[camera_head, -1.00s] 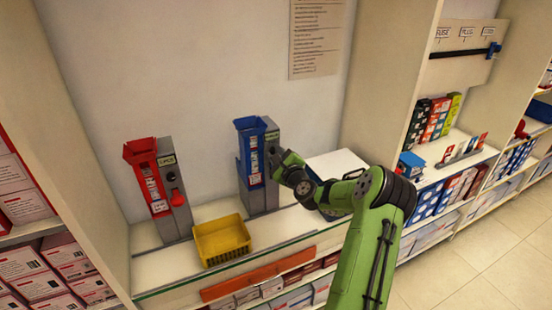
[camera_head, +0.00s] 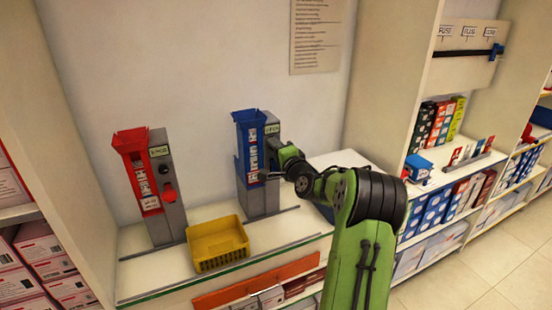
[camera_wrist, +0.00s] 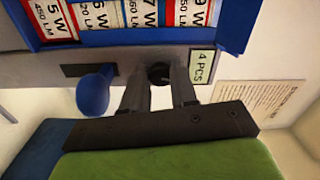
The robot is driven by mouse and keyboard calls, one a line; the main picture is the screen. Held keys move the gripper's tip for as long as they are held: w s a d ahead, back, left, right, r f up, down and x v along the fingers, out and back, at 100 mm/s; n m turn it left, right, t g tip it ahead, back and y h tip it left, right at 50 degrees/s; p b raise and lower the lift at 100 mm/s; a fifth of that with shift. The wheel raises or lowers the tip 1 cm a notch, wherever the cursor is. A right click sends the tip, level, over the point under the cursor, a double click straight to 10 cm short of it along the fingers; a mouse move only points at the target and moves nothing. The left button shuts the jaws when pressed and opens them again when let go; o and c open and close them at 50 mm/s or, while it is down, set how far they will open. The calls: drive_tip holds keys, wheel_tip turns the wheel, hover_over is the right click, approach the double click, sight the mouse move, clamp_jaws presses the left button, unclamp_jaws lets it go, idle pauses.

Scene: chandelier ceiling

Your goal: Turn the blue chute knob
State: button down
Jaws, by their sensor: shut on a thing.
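The blue chute (camera_head: 249,150) stands on the shelf with its grey column (camera_head: 268,192). In the wrist view the column's face carries a dark round knob (camera_wrist: 158,73) and, left of it, a blue rounded handle (camera_wrist: 94,90) at a dark slot. My gripper (camera_wrist: 158,84) has its two fingers on either side of the dark knob, shut on it. The blue handle is outside the fingers, to their left. In the head view my gripper (camera_head: 277,151) is against the column's right side and hides the knob.
A red chute (camera_head: 137,172) with a red handle stands at left. A yellow basket (camera_head: 219,244) sits in front, between the chutes. A label reading 4 PCS (camera_wrist: 202,66) is on the column. A white box top (camera_head: 338,160) lies behind my arm.

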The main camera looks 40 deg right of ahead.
drive_tip(key=shift+f+n+b, duration=0.2)
drive_tip(key=shift+n+b, duration=0.95)
drive_tip(key=shift+n, duration=0.05)
drive_tip(key=c, duration=0.9)
unclamp_jaws()
drive_tip(key=shift+r, duration=0.1)
drive_tip(key=b+v, duration=0.2)
drive_tip(key=v, duration=1.4)
drive_tip(key=shift+w, duration=0.1)
